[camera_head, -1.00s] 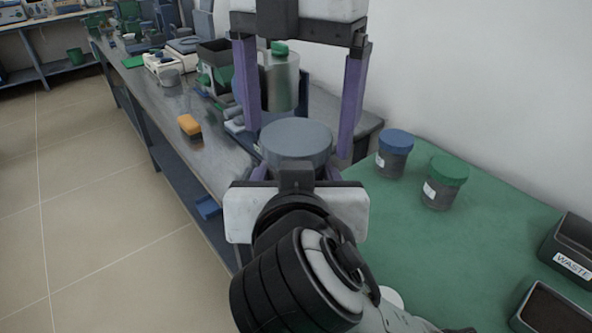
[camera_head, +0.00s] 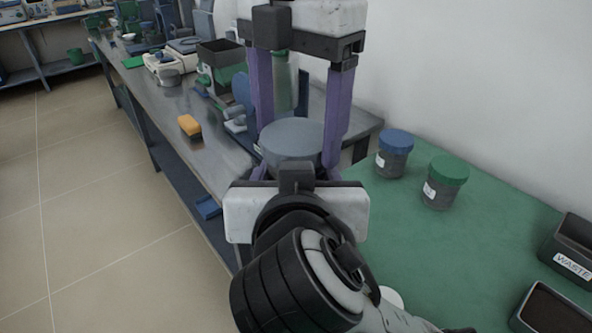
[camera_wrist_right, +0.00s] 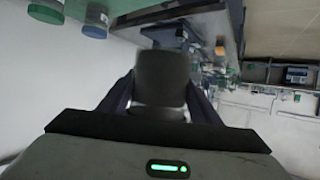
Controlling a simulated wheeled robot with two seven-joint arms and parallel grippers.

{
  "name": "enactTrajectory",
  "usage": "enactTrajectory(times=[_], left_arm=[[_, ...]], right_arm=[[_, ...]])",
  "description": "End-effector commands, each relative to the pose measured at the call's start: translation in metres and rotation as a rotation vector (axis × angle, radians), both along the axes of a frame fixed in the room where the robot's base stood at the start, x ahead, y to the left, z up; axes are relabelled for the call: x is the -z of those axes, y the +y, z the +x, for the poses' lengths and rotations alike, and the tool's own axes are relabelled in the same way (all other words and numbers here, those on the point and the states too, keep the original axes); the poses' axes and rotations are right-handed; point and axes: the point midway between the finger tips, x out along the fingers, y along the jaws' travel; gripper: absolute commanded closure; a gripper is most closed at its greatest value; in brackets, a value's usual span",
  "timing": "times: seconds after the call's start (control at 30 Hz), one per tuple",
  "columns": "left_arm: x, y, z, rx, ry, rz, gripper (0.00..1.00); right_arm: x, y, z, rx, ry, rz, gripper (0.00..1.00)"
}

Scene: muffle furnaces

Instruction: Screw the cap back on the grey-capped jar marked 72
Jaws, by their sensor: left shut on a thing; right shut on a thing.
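The grey cap (camera_head: 292,138) shows as a flat round disc in the middle of the head view. My left gripper (camera_head: 297,152) points down from above, its purple fingers shut on opposite sides of the cap. My right gripper (camera_head: 294,174) reaches in from below, largely hidden by its own wrist. In the right wrist view its fingers are shut on a dark jar body (camera_wrist_right: 161,82). In the head view the jar body is mostly hidden below the cap. I see no number 72, and cannot tell whether the cap sits fully on the jar.
A blue-capped jar (camera_head: 393,155) and a green-capped jar (camera_head: 443,184) stand on the green mat (camera_head: 470,260). A waste bin (camera_head: 572,255) is at the right edge.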

Motion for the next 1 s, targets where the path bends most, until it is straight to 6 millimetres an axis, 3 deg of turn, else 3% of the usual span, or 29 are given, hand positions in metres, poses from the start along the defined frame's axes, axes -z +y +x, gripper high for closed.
enactTrajectory(times=[0.2,0.37,0.53,0.57,0.63,1.0], left_arm=[[0.0009,0.0002,0.0003,0.517,0.003,-0.003,0.53],[0.0009,0.0006,0.0007,0.821,0.002,-0.002,0.53],[0.0003,0.0009,0.0009,0.832,0.0,0.0,0.53],[0.0003,0.0009,0.0009,0.831,0.0,0.0,0.21],[0.0003,0.0008,0.0009,0.831,0.0,0.0,0.09],[-0.0058,-0.0001,0.0005,0.831,0.0,0.0,0.08]], right_arm=[[-0.0004,-0.0004,0.0001,0.001,-0.001,0.001,1.0],[-0.0004,-0.0004,0.0001,0.001,-0.001,0.001,1.0],[-0.0004,-0.0004,0.0001,0.001,-0.001,0.001,1.0],[-0.0003,-0.0005,0.0,0.001,-0.001,0.001,1.0],[-0.0004,-0.0004,0.0001,0.001,-0.001,0.001,1.0],[-0.0007,-0.0002,0.0001,0.0,-0.002,0.001,1.0]])
